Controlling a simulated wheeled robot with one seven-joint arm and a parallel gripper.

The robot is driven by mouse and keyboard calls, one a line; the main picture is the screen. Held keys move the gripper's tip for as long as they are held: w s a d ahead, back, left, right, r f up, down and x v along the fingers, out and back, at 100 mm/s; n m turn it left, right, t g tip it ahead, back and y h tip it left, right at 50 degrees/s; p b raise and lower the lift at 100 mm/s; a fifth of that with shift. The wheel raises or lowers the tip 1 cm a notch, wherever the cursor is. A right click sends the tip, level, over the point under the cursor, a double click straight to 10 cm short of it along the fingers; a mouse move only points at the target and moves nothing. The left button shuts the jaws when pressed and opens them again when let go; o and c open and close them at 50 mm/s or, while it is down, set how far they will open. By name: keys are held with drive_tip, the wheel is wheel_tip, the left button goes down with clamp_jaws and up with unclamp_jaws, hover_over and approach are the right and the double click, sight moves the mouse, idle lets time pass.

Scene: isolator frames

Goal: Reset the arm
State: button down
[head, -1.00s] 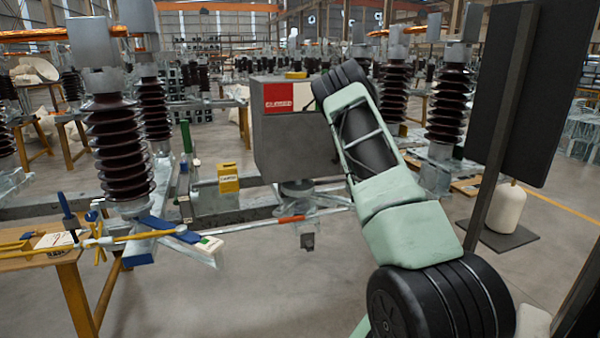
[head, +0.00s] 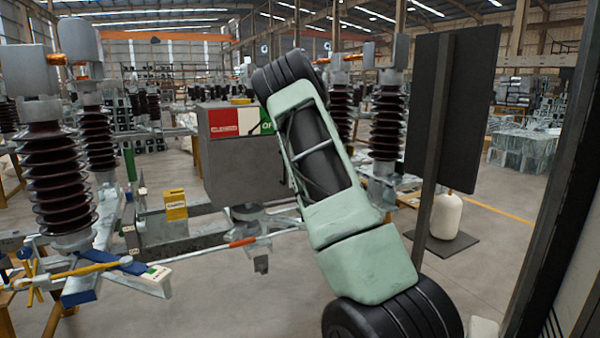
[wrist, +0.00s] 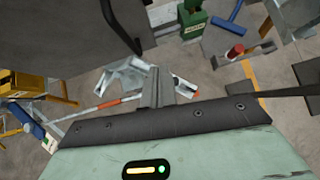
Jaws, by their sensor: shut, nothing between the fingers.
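My gripper (wrist: 155,86) shows in the wrist view as a narrow pair of grey fingers, closed together with nothing between them, beyond the dark edge of its green housing. It points toward the floor and metal framework and appears clear of them. In the head view my green arm (head: 345,212) rises from the lower right and leans up to the left.
Brown ribbed insulators (head: 56,185) stand at left, others behind the arm. A rod with an orange band (head: 243,242) runs below the box. A yellow padlock-like block (head: 175,205) sits left of it. A dark panel (head: 450,110) stands close at right. Open floor lies in front.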

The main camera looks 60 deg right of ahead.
drive_tip(key=shift+s+a+r, duration=0.3)
drive_tip(key=shift+s+r, duration=0.1)
drive_tip(key=shift+r, duration=0.05)
